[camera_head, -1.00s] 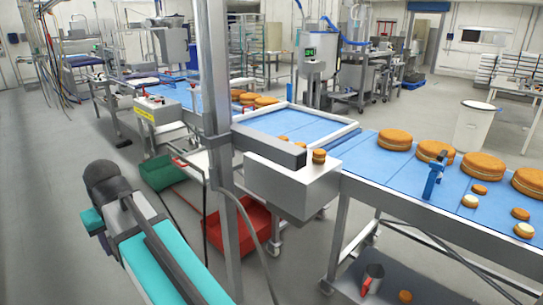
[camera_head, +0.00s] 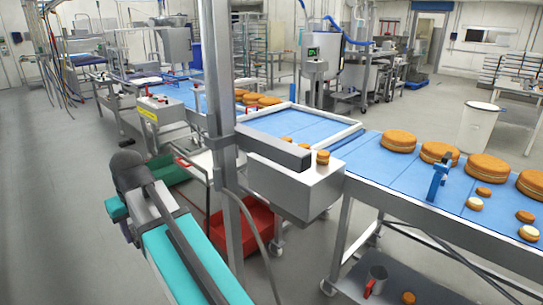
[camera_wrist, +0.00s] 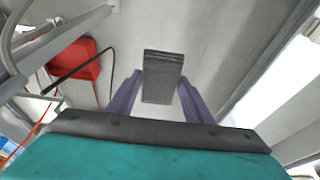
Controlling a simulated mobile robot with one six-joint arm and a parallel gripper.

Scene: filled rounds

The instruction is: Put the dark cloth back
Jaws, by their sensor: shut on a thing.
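The dark cloth (camera_wrist: 163,78) shows in the wrist view as a dark grey, folded rectangular piece between the two purple fingers. My gripper (camera_wrist: 160,92) is shut on it and holds it over pale grey floor. How far it is above the floor cannot be told. In the head view my teal and grey arm reaches up from the bottom at the left. There the gripper is mostly hidden by the arm, and the cloth cannot be made out.
A red bin (camera_head: 243,222) stands under the conveyor, also in the wrist view (camera_wrist: 75,60). A green bin (camera_head: 172,171) is behind my arm. Blue belts (camera_head: 415,172) carry cakes. Floor at left is clear.

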